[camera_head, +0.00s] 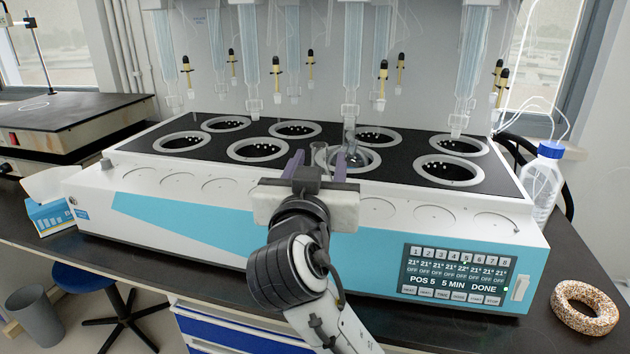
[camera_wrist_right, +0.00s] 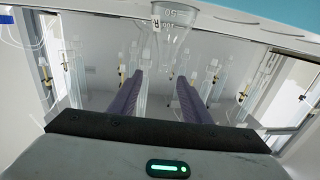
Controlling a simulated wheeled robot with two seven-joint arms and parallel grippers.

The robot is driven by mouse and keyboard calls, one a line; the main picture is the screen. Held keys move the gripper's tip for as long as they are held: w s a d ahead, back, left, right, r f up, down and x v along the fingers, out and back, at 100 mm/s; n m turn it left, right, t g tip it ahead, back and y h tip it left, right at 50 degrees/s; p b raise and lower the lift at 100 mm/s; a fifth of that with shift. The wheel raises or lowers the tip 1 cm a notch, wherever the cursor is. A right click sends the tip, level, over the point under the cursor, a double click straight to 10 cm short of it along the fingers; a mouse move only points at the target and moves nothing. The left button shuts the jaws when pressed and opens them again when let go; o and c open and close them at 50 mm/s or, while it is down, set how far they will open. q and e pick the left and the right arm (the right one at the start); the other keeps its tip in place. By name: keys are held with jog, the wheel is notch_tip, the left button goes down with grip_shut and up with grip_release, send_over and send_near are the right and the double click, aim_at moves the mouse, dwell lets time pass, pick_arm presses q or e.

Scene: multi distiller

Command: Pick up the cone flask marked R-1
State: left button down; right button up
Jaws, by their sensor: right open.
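My right gripper (camera_head: 318,164) is open, with its two purple fingers reaching over the front of the white and blue distiller. A clear glass flask (camera_head: 319,154) shows partly between the fingers in the head view; the gripper hides its lower part. In the right wrist view, a clear cone flask (camera_wrist_right: 174,28) appears upside down just beyond the fingertips of the right gripper (camera_wrist_right: 159,76), with its neck roughly between them. Its marking is partly legible, with an R. Whether the fingers touch the glass cannot be told. My left gripper is out of view.
The distiller's black top (camera_head: 400,178) has several ringed wells, with glass columns hanging above. Clear glassware (camera_head: 350,140) stands at a well beside the right finger. The control panel (camera_head: 457,275) reads POS 5, 5 MIN, DONE. A blue-capped bottle (camera_head: 543,182) and a speckled ring (camera_head: 586,306) are at right.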

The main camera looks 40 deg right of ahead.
aim_at(318, 152)
jog(key=shift+a+p+x, duration=0.2)
jog(key=shift+p+x, duration=0.2)
jog(key=shift+x, duration=2.75)
jog(key=shift+w, duration=0.2)
grip_shut()
